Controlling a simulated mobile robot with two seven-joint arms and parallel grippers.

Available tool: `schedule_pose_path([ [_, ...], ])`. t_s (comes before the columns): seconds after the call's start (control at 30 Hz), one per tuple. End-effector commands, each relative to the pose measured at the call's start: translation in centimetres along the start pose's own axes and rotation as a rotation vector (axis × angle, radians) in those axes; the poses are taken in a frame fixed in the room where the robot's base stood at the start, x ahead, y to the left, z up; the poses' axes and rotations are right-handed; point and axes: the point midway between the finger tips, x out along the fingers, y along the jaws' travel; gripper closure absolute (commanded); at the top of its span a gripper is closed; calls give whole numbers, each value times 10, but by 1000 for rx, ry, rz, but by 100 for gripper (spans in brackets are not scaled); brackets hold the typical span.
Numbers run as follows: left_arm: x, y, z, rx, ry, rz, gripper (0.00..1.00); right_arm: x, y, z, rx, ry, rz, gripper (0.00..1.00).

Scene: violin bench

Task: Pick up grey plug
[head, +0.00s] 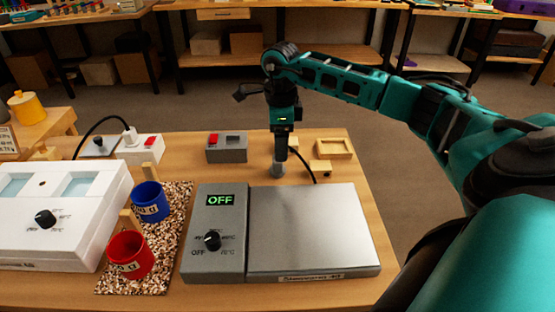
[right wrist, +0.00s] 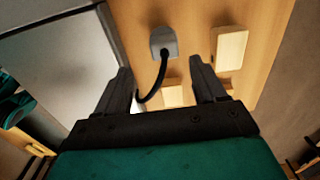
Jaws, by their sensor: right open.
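The grey plug (head: 278,170) stands on the wooden table behind the hot plate, with a black cord running from it to the right. In the right wrist view the grey plug (right wrist: 162,38) lies beyond the fingertips, roughly centred between them, with its cord curving down between the fingers. My right gripper (head: 280,150) points down just above the plug in the head view. In the right wrist view its fingers (right wrist: 160,66) are apart with nothing between them but the cord's line of sight. My left gripper is not in view.
A grey box with a red switch (head: 227,147) stands left of the plug. A wooden tray (head: 335,149) and a small wooden block (head: 320,167) sit to its right. The hot plate (head: 310,230) is in front. Blue (head: 150,203) and red (head: 131,256) cups stand left.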

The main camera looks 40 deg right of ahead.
Motion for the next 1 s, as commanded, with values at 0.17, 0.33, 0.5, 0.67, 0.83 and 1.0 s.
schedule_pose_path([
  [0.17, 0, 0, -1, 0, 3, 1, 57, 15, 0, 0, 0, 0, 0, 30],
  [0.33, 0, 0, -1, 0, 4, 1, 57, 35, -4, 5, -1, 0, 2, 30],
  [0.5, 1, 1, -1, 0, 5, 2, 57, 59, -6, 6, 0, 2, 2, 30],
  [0.67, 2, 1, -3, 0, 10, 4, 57, 66, -6, 6, -1, 0, -1, 30],
  [0.83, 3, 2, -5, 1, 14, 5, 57, 66, -6, 6, -1, 0, -1, 30],
  [1.0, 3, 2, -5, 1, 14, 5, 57, 66, -6, 6, -1, 0, -1, 46],
])
